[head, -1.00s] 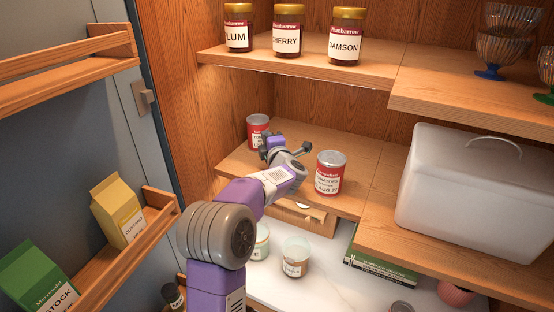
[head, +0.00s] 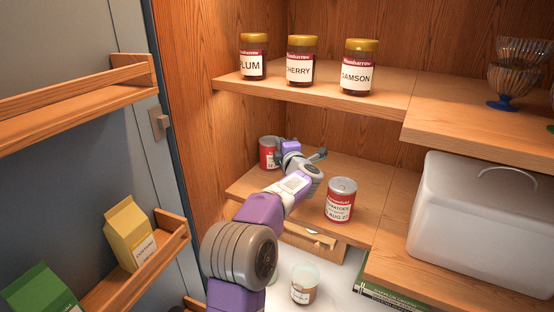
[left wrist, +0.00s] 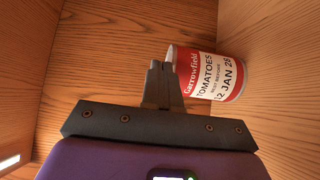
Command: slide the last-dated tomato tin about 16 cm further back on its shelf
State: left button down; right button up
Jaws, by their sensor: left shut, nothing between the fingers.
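One red-and-white tomato tin (head: 269,153) stands at the back left of the middle shelf (head: 372,170), near the side wall. In the left wrist view this tin (left wrist: 208,75) is labelled TOMATOES, 12 JAN, with the year seeming to be 28. A second tomato tin (head: 340,202) stands nearer the shelf's front edge; its label shows AUG and a year I cannot read surely. My left gripper (head: 279,146) is shut and empty at the back tin's right side. Its closed fingertips (left wrist: 161,70) overlap the tin's edge in the wrist view; I cannot tell if they touch. My right gripper is not in view.
Several jam jars (head: 301,63) stand on the shelf above. A white bread bin (head: 480,225) stands to the right. Door racks with cartons (head: 130,235) are at the left. Some bare shelf lies between and behind the two tins.

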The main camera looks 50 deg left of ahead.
aim_at(269, 146)
pick_arm(q)
notch_tip(269, 146, up, 5)
jog(key=shift+r+p, duration=0.1)
jog(key=shift+p, duration=0.4)
jog(key=c, duration=1.8)
grip_release()
